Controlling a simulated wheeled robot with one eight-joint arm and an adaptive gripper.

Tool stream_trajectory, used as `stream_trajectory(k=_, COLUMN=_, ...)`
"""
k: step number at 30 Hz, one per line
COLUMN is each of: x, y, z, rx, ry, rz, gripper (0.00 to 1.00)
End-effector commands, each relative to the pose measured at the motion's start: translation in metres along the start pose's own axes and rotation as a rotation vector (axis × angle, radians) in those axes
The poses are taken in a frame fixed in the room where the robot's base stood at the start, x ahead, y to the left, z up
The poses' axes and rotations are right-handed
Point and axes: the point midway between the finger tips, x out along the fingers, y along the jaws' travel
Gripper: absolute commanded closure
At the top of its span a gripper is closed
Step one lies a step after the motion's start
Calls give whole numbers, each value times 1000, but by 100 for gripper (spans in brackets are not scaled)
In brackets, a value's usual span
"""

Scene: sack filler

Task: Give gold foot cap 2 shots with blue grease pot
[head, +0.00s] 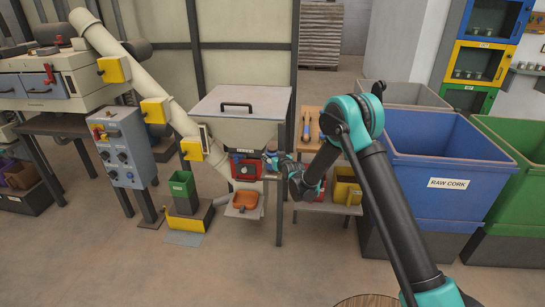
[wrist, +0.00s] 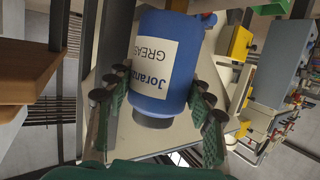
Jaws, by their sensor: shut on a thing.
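In the wrist view, my gripper (wrist: 155,105) is shut on the blue grease pot (wrist: 150,95), with a finger on each side of it. The pot has a white label reading "GREAS" upside down, and a dark end faces my palm. In the head view, my gripper (head: 272,163) is in front of the filler, close to a red-framed part, and the pot is too small there to make out clearly. I cannot pick out the gold foot cap for certain in either view.
The filler hopper (head: 240,103) stands behind my gripper, with an orange tray (head: 245,201) below. A shelf with a yellow bin (head: 346,188) is to the right. The blue "RAW CORK" bin (head: 440,150) stands further right.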

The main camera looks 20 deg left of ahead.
Motion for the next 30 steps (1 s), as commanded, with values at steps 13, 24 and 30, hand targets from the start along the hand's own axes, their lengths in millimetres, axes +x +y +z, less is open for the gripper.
stream_trajectory(k=13, x=2, y=0, z=6, rx=0, ry=0, rz=0, gripper=87)
stream_trajectory(k=24, x=1, y=0, z=4, rx=0, ry=0, rz=0, gripper=87)
stream_trajectory(k=30, x=-1, y=0, z=-3, rx=0, ry=0, rz=0, gripper=87)
